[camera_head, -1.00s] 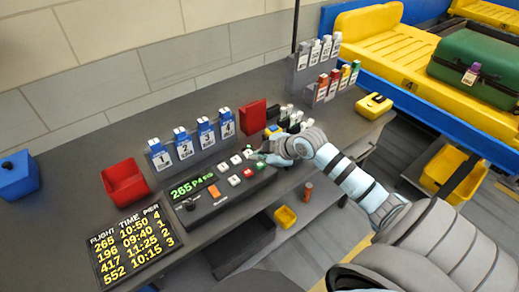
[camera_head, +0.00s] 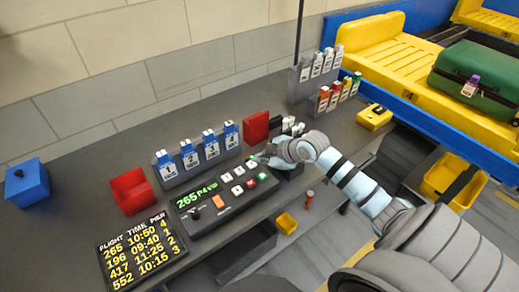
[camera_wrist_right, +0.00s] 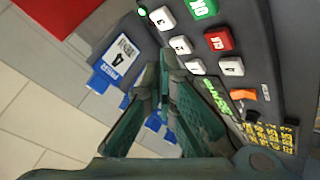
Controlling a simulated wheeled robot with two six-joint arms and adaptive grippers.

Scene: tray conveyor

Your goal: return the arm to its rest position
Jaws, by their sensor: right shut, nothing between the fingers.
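My right gripper (camera_head: 258,160) is above the far right end of the control console (camera_head: 222,220) on the grey desk, at the end of my right arm. In the right wrist view the gripper (camera_wrist_right: 150,75) shows its green fingers shut and empty, with the console's buttons to their right. The red button (camera_wrist_right: 218,41) and white numbered buttons stay in view, clear of the fingers. My left gripper is not in view.
Numbered blue tag holders (camera_head: 200,150) stand behind the console. A red bin (camera_head: 131,190), a blue box (camera_head: 26,182) and a flight board (camera_head: 140,248) are on the left. A yellow conveyor (camera_head: 395,60) with a green suitcase (camera_head: 478,70) is at the right.

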